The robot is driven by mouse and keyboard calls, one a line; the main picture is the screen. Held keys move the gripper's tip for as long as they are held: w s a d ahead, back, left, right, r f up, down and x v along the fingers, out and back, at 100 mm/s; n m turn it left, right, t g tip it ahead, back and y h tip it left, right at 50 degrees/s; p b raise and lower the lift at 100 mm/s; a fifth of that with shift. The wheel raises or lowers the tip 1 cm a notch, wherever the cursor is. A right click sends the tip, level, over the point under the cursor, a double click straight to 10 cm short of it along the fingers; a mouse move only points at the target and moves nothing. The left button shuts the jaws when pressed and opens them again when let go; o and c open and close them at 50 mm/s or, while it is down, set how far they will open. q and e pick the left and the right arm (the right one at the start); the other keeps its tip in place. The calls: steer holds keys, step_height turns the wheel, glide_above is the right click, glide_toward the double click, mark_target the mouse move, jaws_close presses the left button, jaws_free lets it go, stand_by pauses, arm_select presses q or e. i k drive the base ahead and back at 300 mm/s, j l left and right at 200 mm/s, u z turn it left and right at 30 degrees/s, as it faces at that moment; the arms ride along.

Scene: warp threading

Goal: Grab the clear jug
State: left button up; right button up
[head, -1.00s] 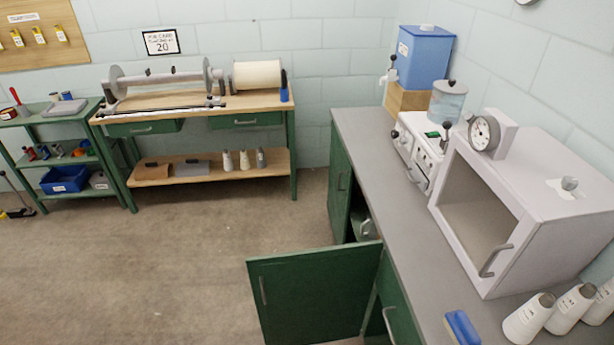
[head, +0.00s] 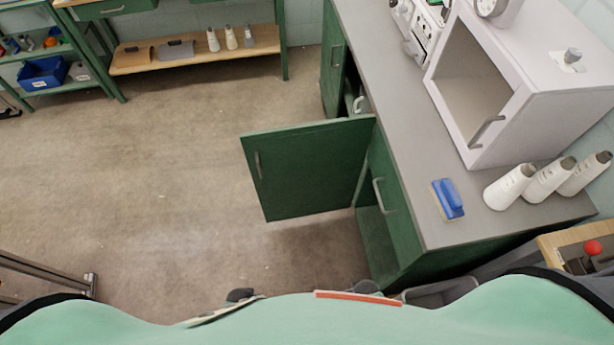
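I cannot make out a clear jug for sure. A pale, partly hidden object (head: 358,104) shows inside the green cabinet under the counter, behind its open door (head: 308,168). It is too small and covered to tell what it is. Neither of my grippers can be made out; only my own body fills the bottom edge.
The open door juts into the floor space. The grey counter (head: 385,95) carries a white open-fronted box (head: 545,95), a blue brush (head: 448,199) and white cones (head: 508,187). A green bench (head: 190,57) stands at the back.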

mark_target(365, 106)
steer(key=i+j+z, duration=0.5)
steer(key=z, duration=0.15)
steer(key=i+j+z, duration=0.15)
steer(key=j+z, duration=0.2)
steer(key=j, duration=0.15)
